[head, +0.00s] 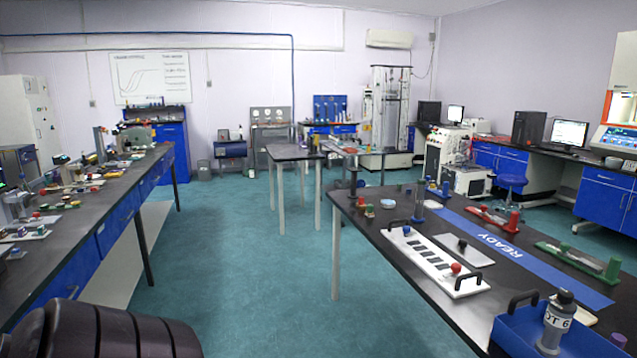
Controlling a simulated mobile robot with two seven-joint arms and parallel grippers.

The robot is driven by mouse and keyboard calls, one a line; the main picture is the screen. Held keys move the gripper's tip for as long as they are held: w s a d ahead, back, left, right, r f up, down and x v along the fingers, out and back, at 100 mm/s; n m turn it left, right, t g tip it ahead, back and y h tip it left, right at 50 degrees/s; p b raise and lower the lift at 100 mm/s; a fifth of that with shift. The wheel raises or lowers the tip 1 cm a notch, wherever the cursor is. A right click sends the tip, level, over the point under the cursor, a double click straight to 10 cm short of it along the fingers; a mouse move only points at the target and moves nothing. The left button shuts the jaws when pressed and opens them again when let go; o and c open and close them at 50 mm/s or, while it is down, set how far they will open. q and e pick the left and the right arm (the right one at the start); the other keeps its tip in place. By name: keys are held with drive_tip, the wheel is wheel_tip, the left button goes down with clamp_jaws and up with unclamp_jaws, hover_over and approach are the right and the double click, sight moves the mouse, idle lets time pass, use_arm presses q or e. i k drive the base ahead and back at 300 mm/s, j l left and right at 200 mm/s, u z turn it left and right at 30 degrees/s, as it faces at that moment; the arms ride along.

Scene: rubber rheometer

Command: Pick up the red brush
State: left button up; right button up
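A red piece (493,218) with an upright red part at its right end lies on the right-hand table, near the blue READY strip. I cannot tell whether it is the red brush. Small red items (75,203) also sit among the clutter on the left bench, too small to identify. Neither of my grippers shows in the head view.
The right-hand table (393,268) holds a white slotted plate (432,262), a blue tray (515,325) with a grey bottle (556,322), and a green piece (580,260). A cluttered bench (45,262) runs along the left. Open green floor (245,270) lies between them.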

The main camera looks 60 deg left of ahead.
sight(360, 205)
drive_tip(key=u, duration=1.85)
drive_tip(key=i+j+u, duration=0.25)
drive_tip(key=i, duration=0.25)
drive_tip(key=i+u, duration=0.3)
drive_tip(key=i, duration=0.2)
drive_tip(key=i+j+u, duration=0.15)
drive_tip(key=i, duration=1.15)
drive_tip(key=i+z, duration=0.3)
drive_tip(key=i, duration=0.2)
drive_tip(key=i+j+z, duration=0.3)
drive_tip(key=i, duration=0.15)
drive_tip(key=i+j+z, duration=0.3)
drive_tip(key=i, duration=0.15)
drive_tip(key=i+j+z, duration=0.3)
drive_tip(key=i, duration=0.15)
